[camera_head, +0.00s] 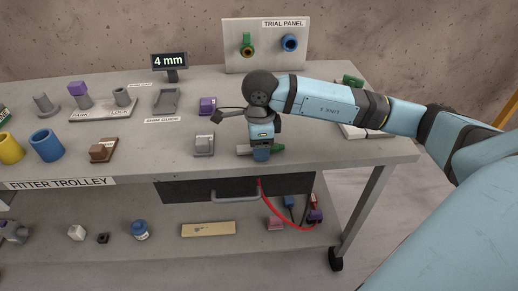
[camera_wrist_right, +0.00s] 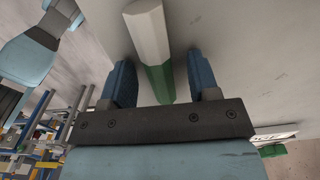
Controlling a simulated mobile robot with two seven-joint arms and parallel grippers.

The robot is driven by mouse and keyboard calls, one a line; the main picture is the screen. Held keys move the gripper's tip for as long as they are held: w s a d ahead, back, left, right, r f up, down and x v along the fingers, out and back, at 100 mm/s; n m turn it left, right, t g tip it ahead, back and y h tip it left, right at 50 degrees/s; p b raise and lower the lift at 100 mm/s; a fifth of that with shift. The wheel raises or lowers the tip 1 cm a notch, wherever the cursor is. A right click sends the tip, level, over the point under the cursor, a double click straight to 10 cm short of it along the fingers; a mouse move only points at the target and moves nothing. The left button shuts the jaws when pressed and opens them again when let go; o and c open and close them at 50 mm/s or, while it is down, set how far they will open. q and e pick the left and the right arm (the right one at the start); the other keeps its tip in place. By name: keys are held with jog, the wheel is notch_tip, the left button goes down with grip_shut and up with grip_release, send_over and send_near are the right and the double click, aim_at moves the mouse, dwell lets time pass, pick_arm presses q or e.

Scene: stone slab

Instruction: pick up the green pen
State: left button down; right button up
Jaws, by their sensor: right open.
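The green pen (camera_head: 278,148) lies on the trolley top under my right gripper (camera_head: 261,154) in the head view. Its pale end shows left of the fingers and its green end right of them; its middle is hidden. In the right wrist view the pen (camera_wrist_right: 148,32) is a thick, six-sided bar, white at one end and green at the other. It lies between the two blue fingers of my right gripper (camera_wrist_right: 160,82), which is open. A gap shows on either side of the pen. My left gripper is not in view.
The trial panel (camera_head: 265,60) stands behind. A red cable (camera_head: 275,214) hangs below the front edge. The tabletop (camera_head: 345,154) right of the pen is clear.

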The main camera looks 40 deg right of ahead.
jog(key=c, duration=0.9)
jog(key=shift+r, duration=0.1)
